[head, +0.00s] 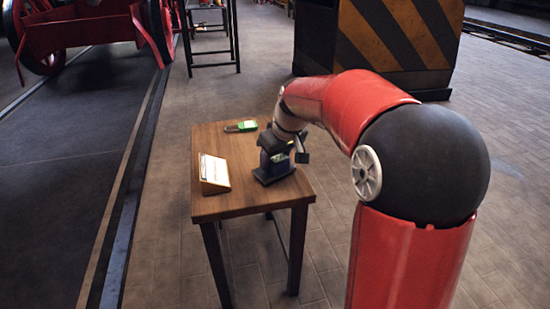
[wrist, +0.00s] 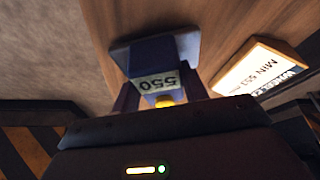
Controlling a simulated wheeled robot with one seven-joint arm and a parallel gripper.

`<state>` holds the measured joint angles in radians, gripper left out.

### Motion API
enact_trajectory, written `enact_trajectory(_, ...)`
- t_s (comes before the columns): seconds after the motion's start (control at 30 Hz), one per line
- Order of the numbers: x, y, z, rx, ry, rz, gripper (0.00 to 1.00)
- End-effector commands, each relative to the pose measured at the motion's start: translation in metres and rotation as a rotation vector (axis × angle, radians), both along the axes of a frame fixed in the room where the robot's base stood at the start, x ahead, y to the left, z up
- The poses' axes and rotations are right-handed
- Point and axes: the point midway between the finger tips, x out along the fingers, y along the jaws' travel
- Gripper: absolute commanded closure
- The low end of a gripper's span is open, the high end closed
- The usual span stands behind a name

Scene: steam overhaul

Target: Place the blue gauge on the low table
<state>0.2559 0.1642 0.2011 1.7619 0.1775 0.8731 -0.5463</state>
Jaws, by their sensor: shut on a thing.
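The blue gauge (head: 272,163) is at the right side of the low wooden table (head: 230,133) in the head view. My gripper (head: 284,147) comes down over the gauge from above. In the wrist view my gripper (wrist: 160,98) has its two fingers shut on the gauge's sides. The gauge's base appears to be at the tabletop, but I cannot tell whether it touches. Part of the gauge is hidden by my gripper.
A wooden sign block (head: 213,173) with a white printed face stands at the table's left; it also shows in the wrist view (wrist: 262,70). A green and black handheld device (head: 241,126) lies at the far edge. A striped machine (head: 385,45) stands behind.

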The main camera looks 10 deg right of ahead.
Motion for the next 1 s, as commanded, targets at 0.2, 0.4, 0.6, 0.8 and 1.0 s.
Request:
enact_trajectory(0.2, 0.0, 0.0, -0.002, 0.0, 0.0, 0.0, 0.41)
enact_trajectory(0.4, 0.0, 0.0, -0.002, 0.0, 0.0, 0.0, 0.35)
enact_trajectory(0.6, 0.0, 0.0, 0.003, 0.0, 0.0, 0.0, 0.35)
enact_trajectory(0.8, -0.011, -0.005, 0.034, -0.001, -0.003, -0.001, 0.35)
enact_trajectory(1.0, -0.027, -0.011, 0.075, -0.001, -0.003, -0.001, 0.35)
